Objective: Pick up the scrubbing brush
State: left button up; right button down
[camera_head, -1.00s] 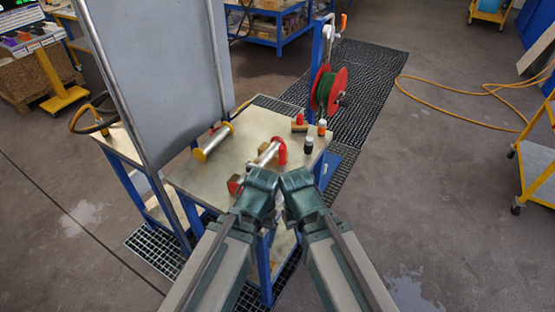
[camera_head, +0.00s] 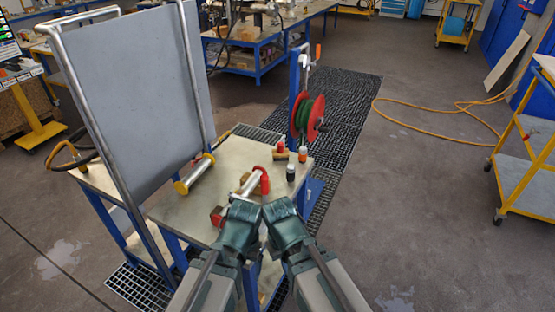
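I cannot pick out the scrubbing brush for sure. A small tan piece with a red end (camera_head: 280,150) lies at the back right of the table (camera_head: 180,208), too small to name. My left gripper (camera_head: 244,202) and my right gripper (camera_head: 279,207) are side by side at the table's front edge, seen from behind. Their fingertips are not clear, so I cannot tell if they are open or shut. A silver vessel with a red end (camera_head: 264,182) lies just beyond them, partly hidden by my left gripper.
A yellow-flanged silver cylinder (camera_head: 195,175) lies by the tall grey panel (camera_head: 135,95). A dark bottle (camera_head: 291,172) and a white bottle with an orange cap (camera_head: 303,154) stand at the right edge. A red and green reel (camera_head: 309,115) stands behind. Open floor lies right.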

aim_at(280, 154)
jog(key=i+l, duration=0.2)
jog(key=l, duration=0.2)
jog(key=i+l, duration=0.2)
jog(key=l, duration=0.15)
jog(key=i+l, duration=0.2)
jog(key=l, duration=0.2)
jog(key=i+l, duration=0.2)
jog(key=l, duration=0.2)
jog(key=i+l, duration=0.2)
jog(key=l, duration=0.15)
jog(key=i+l, duration=0.2)
jog(key=l, duration=0.2)
jog(key=i+l, duration=0.2)
jog(key=l, duration=0.2)
jog(key=i+l, duration=0.2)
jog(key=l, duration=0.15)
jog(key=u, duration=1.35)
